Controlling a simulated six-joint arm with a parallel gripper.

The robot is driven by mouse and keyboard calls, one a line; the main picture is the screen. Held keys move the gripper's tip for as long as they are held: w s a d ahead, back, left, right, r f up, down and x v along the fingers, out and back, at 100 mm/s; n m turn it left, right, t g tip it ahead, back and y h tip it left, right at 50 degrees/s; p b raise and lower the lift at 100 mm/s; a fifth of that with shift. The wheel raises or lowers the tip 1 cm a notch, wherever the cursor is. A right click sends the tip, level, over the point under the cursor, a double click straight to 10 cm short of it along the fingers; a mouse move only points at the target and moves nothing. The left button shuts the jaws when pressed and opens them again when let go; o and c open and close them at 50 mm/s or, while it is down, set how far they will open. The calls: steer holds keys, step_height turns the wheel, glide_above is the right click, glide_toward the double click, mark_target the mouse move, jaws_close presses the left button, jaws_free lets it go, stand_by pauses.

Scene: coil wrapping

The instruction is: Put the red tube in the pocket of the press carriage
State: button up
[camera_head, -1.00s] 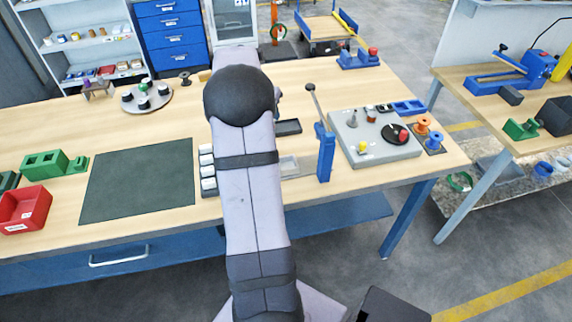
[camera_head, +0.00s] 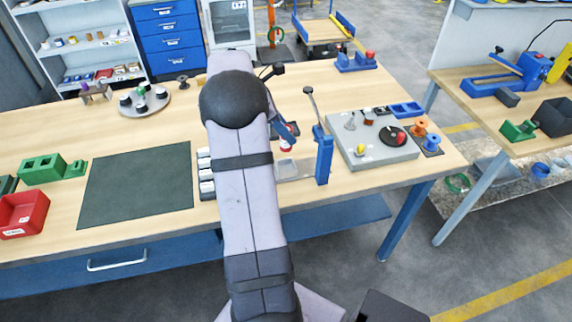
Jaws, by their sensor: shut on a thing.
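My gripper (camera_head: 286,140) shows just right of my arm, over the middle of the table beside the press. It is shut on a small red piece, which looks like the red tube (camera_head: 291,129); my arm and fingers hide part of it. The blue press (camera_head: 323,156) stands upright to the right of the gripper, with its lever raised. A pale, flat carriage (camera_head: 294,169) lies at the press's left foot, below the gripper in the picture. Its pocket is too small to make out.
A grey board (camera_head: 372,158) with a black disc (camera_head: 393,136) and small parts lies right of the press. White blocks (camera_head: 206,173) stand left of my arm. A dark green mat (camera_head: 138,190) is bare. A red bin (camera_head: 23,213) stands at far left.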

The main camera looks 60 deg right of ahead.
mark_target(281, 149)
steer(key=shift+f+p, duration=1.25)
steer(key=shift+f, duration=3.5)
steer(key=shift+f, duration=0.2)
steer(key=o, duration=1.1)
steer(key=shift+r, duration=0.1)
steer(key=shift+r, duration=0.2)
steer(key=b+v, duration=0.2)
steer(key=v, duration=1)
steer(key=shift+b, duration=0.4)
steer(key=shift+a, duration=0.1)
